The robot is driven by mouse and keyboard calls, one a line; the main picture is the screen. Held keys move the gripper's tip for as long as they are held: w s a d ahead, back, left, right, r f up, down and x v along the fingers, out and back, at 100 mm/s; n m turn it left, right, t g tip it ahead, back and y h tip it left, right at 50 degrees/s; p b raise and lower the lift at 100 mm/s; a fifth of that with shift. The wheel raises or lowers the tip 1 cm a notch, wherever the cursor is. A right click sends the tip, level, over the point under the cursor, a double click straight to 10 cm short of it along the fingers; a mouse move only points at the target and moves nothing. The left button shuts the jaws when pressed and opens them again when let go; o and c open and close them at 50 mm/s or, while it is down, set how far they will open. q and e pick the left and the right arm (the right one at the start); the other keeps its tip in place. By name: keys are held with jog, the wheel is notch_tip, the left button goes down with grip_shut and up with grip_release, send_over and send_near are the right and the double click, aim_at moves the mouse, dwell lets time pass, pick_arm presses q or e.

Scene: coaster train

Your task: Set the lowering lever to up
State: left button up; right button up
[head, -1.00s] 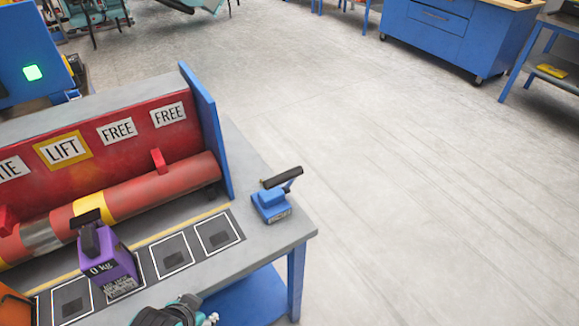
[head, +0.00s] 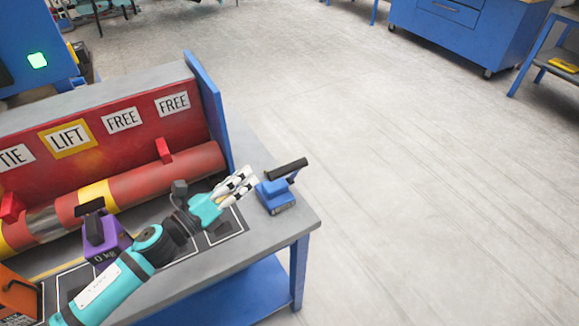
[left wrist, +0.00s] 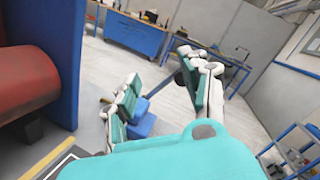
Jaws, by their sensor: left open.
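The lowering lever appears to be the small blue box (head: 275,197) with a black handle (head: 287,170) at the table's right end. The handle slants up to the right from the box. My left gripper (head: 250,180) is open and empty, just left of the blue box, with its fingers pointing toward it. In the left wrist view, the blue box (left wrist: 142,127) shows between the two spread fingers, partly hidden by the left one. I cannot tell whether a fingertip touches it. My right gripper is in neither view.
The grey table (head: 262,237) carries a red roller (head: 140,185) with a red sign panel behind it and a blue end plate (head: 208,105). A purple 0 kg weight (head: 104,240) stands left of my arm. Open floor lies right of the table.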

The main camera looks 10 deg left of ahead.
pick_arm(q)
jog(key=m+g+h, duration=0.2)
jog(key=m, duration=0.3)
jog(key=m+g+h+p, duration=0.2)
jog(key=m+p, duration=0.2)
send_near(300, 164)
jog(key=x, duration=0.7)
jog(key=shift+w+a+f, duration=0.25)
jog(key=shift+w+a, duration=0.05)
jog(key=shift+w, duration=0.05)
jog(key=shift+w+d+f, duration=0.1)
jog(key=shift+w+d, duration=0.15)
jog(key=shift+d, duration=0.1)
grip_shut()
